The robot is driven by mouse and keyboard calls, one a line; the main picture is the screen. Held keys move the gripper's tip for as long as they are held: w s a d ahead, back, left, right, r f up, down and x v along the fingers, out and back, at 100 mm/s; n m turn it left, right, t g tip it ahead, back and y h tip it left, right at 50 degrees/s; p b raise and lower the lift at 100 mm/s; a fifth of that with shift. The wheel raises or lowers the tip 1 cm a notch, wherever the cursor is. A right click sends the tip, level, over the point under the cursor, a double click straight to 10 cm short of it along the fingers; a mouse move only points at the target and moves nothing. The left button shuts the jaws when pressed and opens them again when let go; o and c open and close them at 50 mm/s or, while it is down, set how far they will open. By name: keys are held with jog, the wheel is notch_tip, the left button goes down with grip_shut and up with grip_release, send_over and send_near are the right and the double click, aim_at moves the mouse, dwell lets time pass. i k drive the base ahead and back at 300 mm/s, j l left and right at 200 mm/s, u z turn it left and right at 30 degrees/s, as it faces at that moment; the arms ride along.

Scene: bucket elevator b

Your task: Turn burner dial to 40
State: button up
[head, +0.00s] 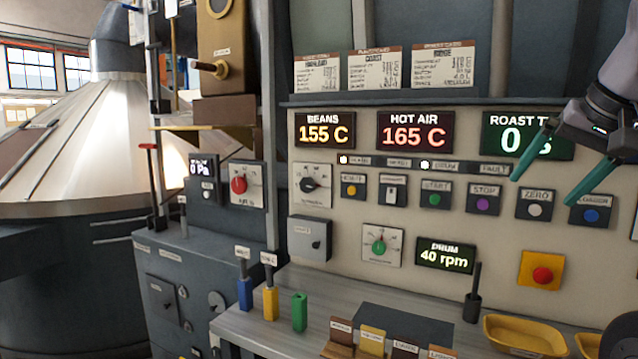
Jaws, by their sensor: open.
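Three round dials show on the panels, and their labels are too small to read, so I cannot tell for sure which is the burner dial. A black dial (311,184) sits on a white scale plate below the BEANS display. A red dial (239,185) is on the narrower panel to the left. A green dial (381,246) is lower, beside the DRUM display. My gripper (541,190) is at the upper right, its two teal fingers apart and empty, in front of the panel near the ROAST display. It is well to the right of all three dials.
Displays read BEANS 155 C (325,131), HOT AIR 165 C (415,131) and DRUM 40 rpm (445,256). My fingers partly cover the ROAST display (500,136). A row of buttons, a red emergency button (542,274), a shelf with coloured blocks and yellow trays (525,335) lie below.

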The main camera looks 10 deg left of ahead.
aim_at(307, 185)
jog(key=i+j, duration=0.1)
jog(key=j, duration=0.45)
jog(key=i+j+z, duration=0.1)
jog(key=j, duration=0.5)
jog(key=i+j, duration=0.1)
jog(key=j, duration=0.45)
